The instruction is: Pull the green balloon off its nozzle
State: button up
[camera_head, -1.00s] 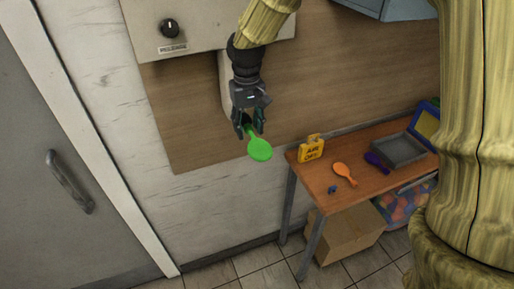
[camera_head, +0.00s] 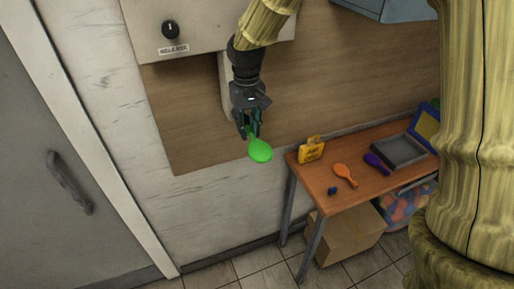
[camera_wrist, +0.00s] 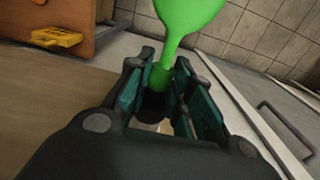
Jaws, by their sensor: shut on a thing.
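The green balloon (camera_head: 260,151) hangs at the wall machine, its round body pointing down and its neck up between my fingers. My gripper (camera_head: 249,127) is shut on the balloon's neck. In the wrist view the green balloon (camera_wrist: 186,20) extends away from my gripper (camera_wrist: 166,88), with its neck between the two teal finger pads. A dark cylindrical piece, seemingly the nozzle (camera_wrist: 153,104), shows at the neck's end between the fingers. I cannot tell exactly how far the neck covers it.
A panel with a black knob labelled RELEASE (camera_head: 170,29) is above left. A grey door stands at the left.

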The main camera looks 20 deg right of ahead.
jog(key=shift+s, duration=0.7)
jog(key=shift+r+p, duration=0.85)
jog(key=shift+r, duration=0.6)
notch_tip(320, 180, up, 14)
dwell(0.4)
dwell(0.3)
